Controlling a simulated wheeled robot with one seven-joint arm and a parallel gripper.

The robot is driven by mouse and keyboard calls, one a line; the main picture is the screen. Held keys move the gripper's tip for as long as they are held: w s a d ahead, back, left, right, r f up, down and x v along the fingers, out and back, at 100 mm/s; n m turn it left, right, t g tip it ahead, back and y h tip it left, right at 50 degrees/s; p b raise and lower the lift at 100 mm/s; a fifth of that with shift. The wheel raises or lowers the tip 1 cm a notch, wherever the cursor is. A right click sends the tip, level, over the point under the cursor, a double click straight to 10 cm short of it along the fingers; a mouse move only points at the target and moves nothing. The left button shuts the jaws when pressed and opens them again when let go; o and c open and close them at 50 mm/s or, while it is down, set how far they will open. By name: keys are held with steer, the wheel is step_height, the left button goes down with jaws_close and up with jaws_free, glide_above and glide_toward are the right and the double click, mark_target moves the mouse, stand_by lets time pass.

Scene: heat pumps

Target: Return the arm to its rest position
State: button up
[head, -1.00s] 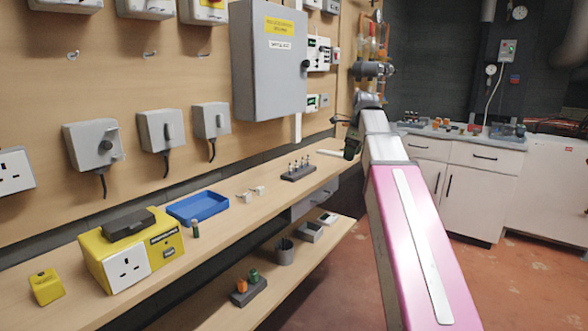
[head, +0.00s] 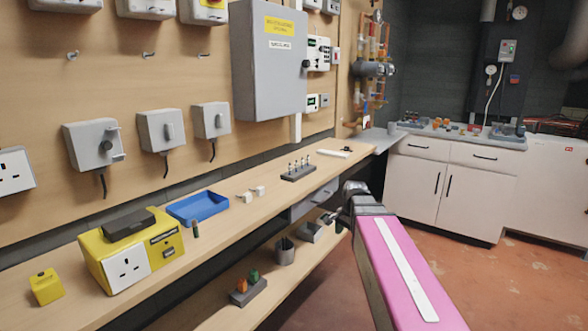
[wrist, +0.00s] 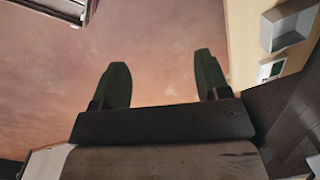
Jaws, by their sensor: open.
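My gripper (wrist: 160,85) shows in the wrist view with its two dark green fingers spread apart and nothing between them. Reddish floor lies beyond the fingers. In the head view my gripper (head: 329,219) is small and dark, at the end of my pink arm, beside the front edge of the lower shelf and below bench-top height. Its fingertips are hard to make out there.
The wooden bench (head: 225,225) runs along the left, with a lower shelf (head: 205,318) carrying a dark cup (head: 285,252) and a grey open box (head: 311,232). White cabinets (head: 455,190) stand at the back. The red floor (head: 500,285) at right is clear.

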steer(key=s+f+n, duration=1)
steer(key=s+f, duration=0.1)
steer(key=f, duration=0.4)
steer(key=shift+a+f+g+h, duration=0.2)
steer(key=shift+f+g+h, duration=0.1)
steer(key=shift+h, duration=0.1)
steer(key=shift+s, duration=0.1)
